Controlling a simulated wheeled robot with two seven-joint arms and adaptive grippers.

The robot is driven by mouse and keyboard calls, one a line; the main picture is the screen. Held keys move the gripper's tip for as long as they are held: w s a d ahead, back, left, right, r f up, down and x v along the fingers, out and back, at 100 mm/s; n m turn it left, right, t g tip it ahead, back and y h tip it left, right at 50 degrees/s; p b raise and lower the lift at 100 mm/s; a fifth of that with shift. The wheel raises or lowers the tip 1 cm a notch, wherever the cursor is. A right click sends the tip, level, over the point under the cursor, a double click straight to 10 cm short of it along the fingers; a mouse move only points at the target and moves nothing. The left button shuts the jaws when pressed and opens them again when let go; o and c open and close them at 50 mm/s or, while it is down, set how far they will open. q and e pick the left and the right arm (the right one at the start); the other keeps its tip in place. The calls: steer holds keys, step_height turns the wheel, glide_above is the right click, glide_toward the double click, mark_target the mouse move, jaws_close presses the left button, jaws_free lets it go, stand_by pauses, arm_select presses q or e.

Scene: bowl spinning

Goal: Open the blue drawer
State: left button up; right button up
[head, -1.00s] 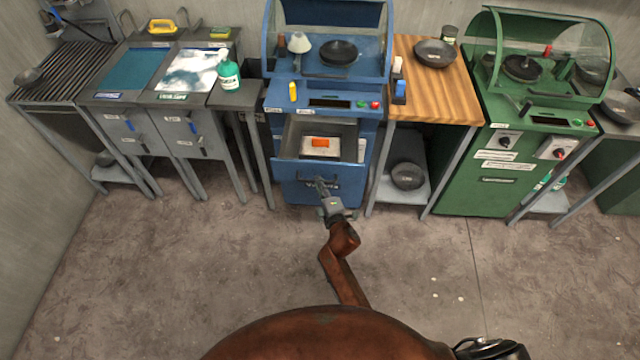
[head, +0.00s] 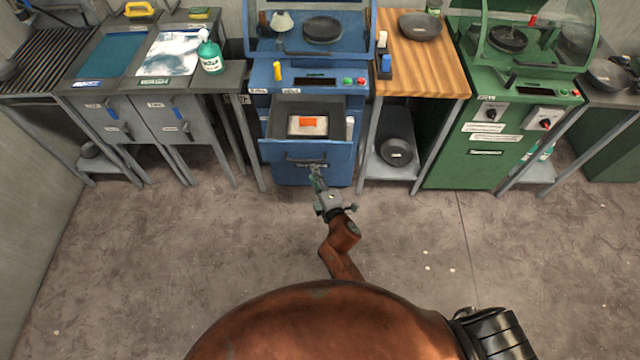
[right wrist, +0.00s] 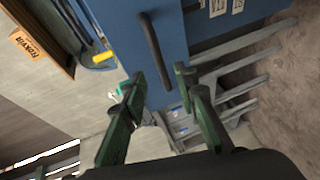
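The blue drawer (head: 275,150) sits in the blue cabinet (head: 318,178) in the head view. It is pulled out, and its dark inside shows, holding a white and orange box (head: 308,124). Its dark bar handle (head: 304,157) is on the front. My right gripper (head: 316,176) is just in front of and below the handle. In the right wrist view my right gripper (right wrist: 160,78) has its fingers apart with nothing between them. The handle (right wrist: 156,52) lies just beyond the fingertips, apart from them. My left gripper is not in view.
Grey steel cabinets (head: 140,115) stand on the left. A wooden-topped table (head: 425,65) and a green machine (head: 470,150) stand on the right. The concrete floor (head: 200,240) in front is clear.

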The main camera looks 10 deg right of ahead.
steer(key=v, duration=0.5)
steer(key=shift+s, duration=0.25)
steer(key=shift+f, duration=0.1)
steer(key=s+d+f+m+g, duration=0.2)
steer(key=s+f, duration=0.1)
steer(key=f, duration=0.7)
steer(key=s+d+f+m+g, duration=0.2)
steer(key=s+f, duration=0.1)
steer(key=f, duration=0.7)
steer(key=s+d+f+m+g+h, duration=0.1)
steer(key=s+d+f+m+g, duration=0.15)
steer(key=s+f, duration=0.6)
steer(key=s+d+f+m+g, duration=0.2)
steer(key=s+d+f, duration=0.1)
steer(key=s+f, duration=0.55)
steer(key=s+d+f+m+g, duration=0.2)
steer(key=s+f, duration=0.3)
steer(key=s, duration=0.7)
steer(key=s+d+f+m+g, duration=0.2)
steer(key=s+f, duration=0.4)
steer(key=s, duration=0.6)
steer(key=s+d+f+m+g+h, duration=0.1)
steer(key=s+d+f+m, duration=0.3)
steer(key=s, duration=0.8)
step_height(320, 180, down, 2)
steer(key=shift+d+f+g+p, duration=0.1)
steer(key=shift+d+g+p, duration=0.25)
steer(key=shift+d+g, duration=0.6)
